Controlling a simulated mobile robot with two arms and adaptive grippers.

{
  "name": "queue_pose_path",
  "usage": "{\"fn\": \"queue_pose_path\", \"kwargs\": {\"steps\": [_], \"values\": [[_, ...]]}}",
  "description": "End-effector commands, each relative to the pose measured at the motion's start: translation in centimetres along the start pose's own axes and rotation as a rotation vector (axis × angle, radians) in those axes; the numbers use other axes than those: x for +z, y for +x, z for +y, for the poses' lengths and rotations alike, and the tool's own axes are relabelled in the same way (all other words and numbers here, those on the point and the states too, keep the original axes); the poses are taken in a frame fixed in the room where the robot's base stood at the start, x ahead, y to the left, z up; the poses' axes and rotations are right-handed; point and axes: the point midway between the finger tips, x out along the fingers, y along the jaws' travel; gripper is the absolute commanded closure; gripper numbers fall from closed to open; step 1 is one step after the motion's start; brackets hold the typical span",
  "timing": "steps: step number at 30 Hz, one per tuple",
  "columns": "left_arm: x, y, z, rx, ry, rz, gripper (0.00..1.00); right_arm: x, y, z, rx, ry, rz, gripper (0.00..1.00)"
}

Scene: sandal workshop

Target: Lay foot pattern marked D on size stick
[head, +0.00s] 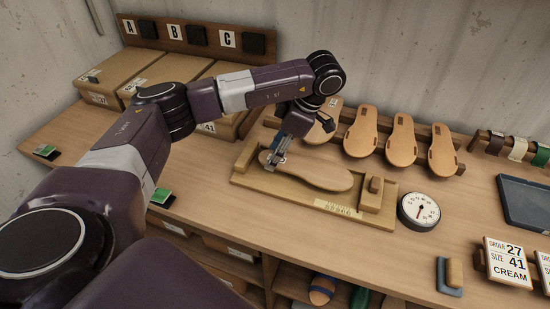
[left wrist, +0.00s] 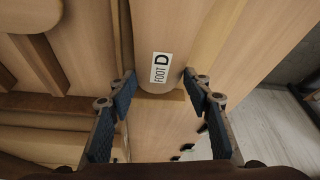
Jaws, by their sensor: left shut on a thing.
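The foot pattern (head: 320,175) is a flat, tan, sole-shaped piece lying lengthwise along the size stick (head: 262,185). Its label, FOOT D, shows on the pattern in the left wrist view (left wrist: 162,65). The size stick is a wooden board with an upright stop at its left end, a sliding block (head: 373,195) at the right and a pale scale strip on its front edge. My left gripper (head: 277,160) is shut on the pattern's left end, fingers (left wrist: 158,88) on both sides. I cannot tell whether the pattern rests fully on the board. My right gripper is out of view.
Several sole-shaped pieces (head: 400,140) lean on a rack behind the size stick. A round dial (head: 418,210) stands to its right. Boxes (head: 125,70) stand at the back left under letters A, B, C. A dark tray (head: 524,203) and an order card (head: 508,262) are at the right.

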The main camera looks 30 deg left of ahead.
Motion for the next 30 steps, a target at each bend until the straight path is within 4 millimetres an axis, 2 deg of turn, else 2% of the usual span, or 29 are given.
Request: {"fn": "queue_pose_path", "kwargs": {"steps": [1, 4, 16, 17, 18, 30], "values": [[0.3, 0.8, -0.1, -0.004, 0.002, 0.003, 0.92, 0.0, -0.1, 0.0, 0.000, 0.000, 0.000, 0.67], [0.7, 1.8, -0.1, -0.002, 0.001, 0.001, 0.92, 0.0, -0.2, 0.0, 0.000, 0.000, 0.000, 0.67], [1.0, 2.4, 0.0, 0.000, 0.001, 0.001, 0.92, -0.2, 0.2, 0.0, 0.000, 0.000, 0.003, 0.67], [1.0, 2.4, 0.0, 0.000, 0.001, 0.001, 0.53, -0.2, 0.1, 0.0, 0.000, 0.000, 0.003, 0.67], [0.9, 2.3, 0.0, 0.000, 0.001, 0.001, 0.49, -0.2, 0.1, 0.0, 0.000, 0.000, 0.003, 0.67], [0.8, 1.8, 0.0, 0.001, 0.001, 0.000, 0.47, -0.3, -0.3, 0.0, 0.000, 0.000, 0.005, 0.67]]}}
